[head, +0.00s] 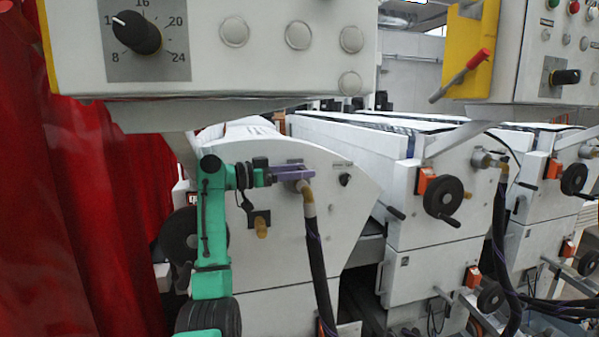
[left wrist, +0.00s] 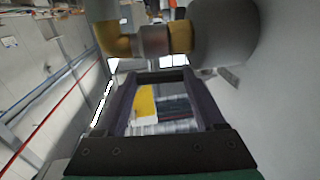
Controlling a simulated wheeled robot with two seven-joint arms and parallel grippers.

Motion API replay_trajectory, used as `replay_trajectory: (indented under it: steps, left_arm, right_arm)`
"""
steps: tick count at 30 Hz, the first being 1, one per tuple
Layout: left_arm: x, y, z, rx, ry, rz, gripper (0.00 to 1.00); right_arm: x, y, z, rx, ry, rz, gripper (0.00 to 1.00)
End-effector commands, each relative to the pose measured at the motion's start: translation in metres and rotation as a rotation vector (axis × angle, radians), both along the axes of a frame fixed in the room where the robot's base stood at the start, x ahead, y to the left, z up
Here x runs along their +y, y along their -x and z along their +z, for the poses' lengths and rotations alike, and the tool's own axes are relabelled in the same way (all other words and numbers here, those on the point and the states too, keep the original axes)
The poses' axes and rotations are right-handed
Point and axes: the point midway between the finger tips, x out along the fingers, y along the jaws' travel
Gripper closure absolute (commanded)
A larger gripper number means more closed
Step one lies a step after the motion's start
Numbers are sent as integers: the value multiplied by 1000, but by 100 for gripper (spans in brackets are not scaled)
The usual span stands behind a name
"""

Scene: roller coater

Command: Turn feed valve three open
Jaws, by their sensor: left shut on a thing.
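My green left arm reaches to the front of the left white machine, and its purple left gripper (head: 308,172) is at a feed valve whose brass hose fitting (head: 308,195) bends down into a black hose. In the left wrist view the two fingers reach forward and their tips (left wrist: 172,77) are shut on a dark valve handle, just below the brass pipe (left wrist: 150,40) and a grey round body (left wrist: 225,32). The gripper hides most of the handle in the head view, so its angle is unclear. No valve number is readable. My right gripper is not in view.
A control panel (head: 200,70) with a dial hangs close above the arm. A red curtain (head: 60,220) fills the left side. More machine units with black handwheels (head: 443,197) and another hose valve (head: 502,165) stand to the right. A black hose (head: 318,265) hangs below the gripper.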

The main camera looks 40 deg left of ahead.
Motion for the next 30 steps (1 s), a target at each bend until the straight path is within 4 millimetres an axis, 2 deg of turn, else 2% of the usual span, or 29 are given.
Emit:
replay_trajectory:
  steps: [5, 6, 8, 22, 26, 30]
  left_arm:
    - [0, 0, -1, 3, -3, 0, 100]
    - [0, 0, -1, 3, -3, 0, 22]
    - [0, 0, -1, 2, -2, 1, 0]
    - [-2, -1, -1, 1, 0, 17, 0]
    - [-7, -6, -1, -1, -2, 101, 0]
    - [-13, -14, 2, -2, 1, 264, 0]
  right_arm:
    - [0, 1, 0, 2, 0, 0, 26]
    - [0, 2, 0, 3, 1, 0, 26]
    - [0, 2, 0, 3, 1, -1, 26]
    - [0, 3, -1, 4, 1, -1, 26]
    - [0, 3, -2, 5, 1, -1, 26]
    - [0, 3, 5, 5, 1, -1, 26]
